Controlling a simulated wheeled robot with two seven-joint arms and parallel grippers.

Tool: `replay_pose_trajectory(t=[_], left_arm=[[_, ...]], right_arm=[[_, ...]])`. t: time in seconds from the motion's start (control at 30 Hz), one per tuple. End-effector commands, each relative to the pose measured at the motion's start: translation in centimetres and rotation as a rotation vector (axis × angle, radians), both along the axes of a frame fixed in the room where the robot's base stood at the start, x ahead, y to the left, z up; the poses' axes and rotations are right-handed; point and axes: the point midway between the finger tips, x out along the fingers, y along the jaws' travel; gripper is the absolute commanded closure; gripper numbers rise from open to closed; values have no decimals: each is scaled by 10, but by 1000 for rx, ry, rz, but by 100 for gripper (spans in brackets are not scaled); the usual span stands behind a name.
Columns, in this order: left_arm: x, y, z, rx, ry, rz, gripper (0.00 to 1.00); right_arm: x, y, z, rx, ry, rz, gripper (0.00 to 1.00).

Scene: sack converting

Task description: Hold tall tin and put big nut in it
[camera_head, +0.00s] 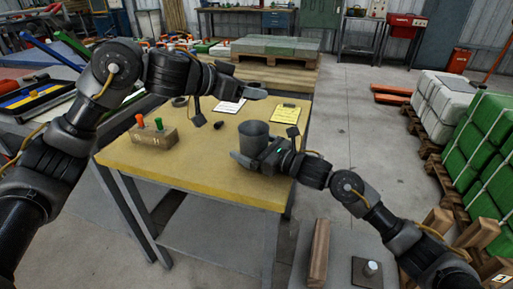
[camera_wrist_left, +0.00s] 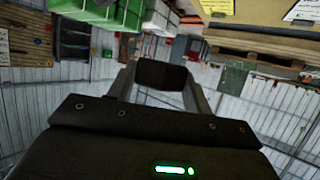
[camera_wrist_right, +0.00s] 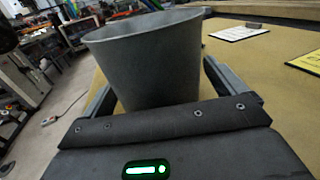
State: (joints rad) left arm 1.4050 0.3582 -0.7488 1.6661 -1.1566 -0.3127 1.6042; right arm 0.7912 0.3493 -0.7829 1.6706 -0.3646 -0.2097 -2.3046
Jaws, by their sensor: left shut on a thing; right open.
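The tall tin (camera_head: 254,134) is a grey, open-topped, tapered can standing upright on the yellow-topped table (camera_head: 205,172). It fills the middle of the right wrist view (camera_wrist_right: 148,62). My right gripper (camera_head: 257,160) is open, with a finger on either side of the tin's lower part; I cannot tell whether they touch it. The inside of the tin is mostly hidden.
A wooden block with green and orange-red handled tools (camera_head: 153,138) stands at the table's left. A white sheet (camera_head: 229,106) and a yellow clipboard (camera_head: 286,114) lie toward the back. A dark ring (camera_head: 180,101) and a small dark piece (camera_head: 218,125) lie on the table.

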Motion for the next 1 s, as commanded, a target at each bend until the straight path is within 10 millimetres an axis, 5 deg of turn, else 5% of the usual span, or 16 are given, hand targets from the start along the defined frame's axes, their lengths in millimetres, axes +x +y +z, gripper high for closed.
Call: replay_pose_trajectory(t=[0.17,0.53,1.0], left_arm=[[0,0,1,-2,-2,0,83],[0,0,1,-2,-2,0,83],[-2,2,1,-2,-2,0,83]], right_arm=[[0,0,0,0,0,0,6],[0,0,0,1,1,0,53],[0,0,0,1,1,0,53]])
